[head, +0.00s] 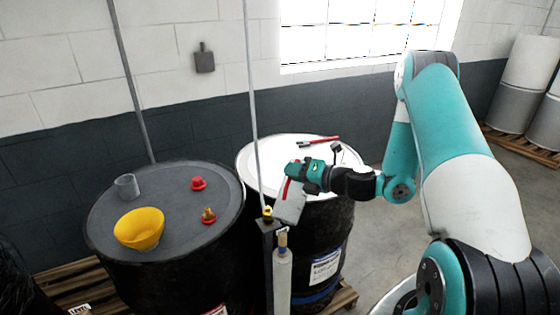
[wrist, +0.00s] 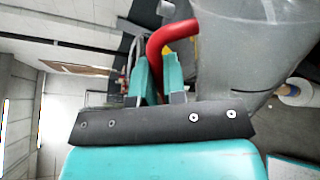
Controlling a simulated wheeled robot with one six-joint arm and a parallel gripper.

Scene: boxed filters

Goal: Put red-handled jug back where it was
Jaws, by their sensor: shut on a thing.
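In the wrist view the grey jug body (wrist: 250,45) fills the upper right. The curved red handle (wrist: 160,38) passes between the teal fingers of my gripper (wrist: 161,72).
A red-handled tool (head: 318,142) lies on the white drum top. A thin upright pole (head: 252,100) stands between the drums.

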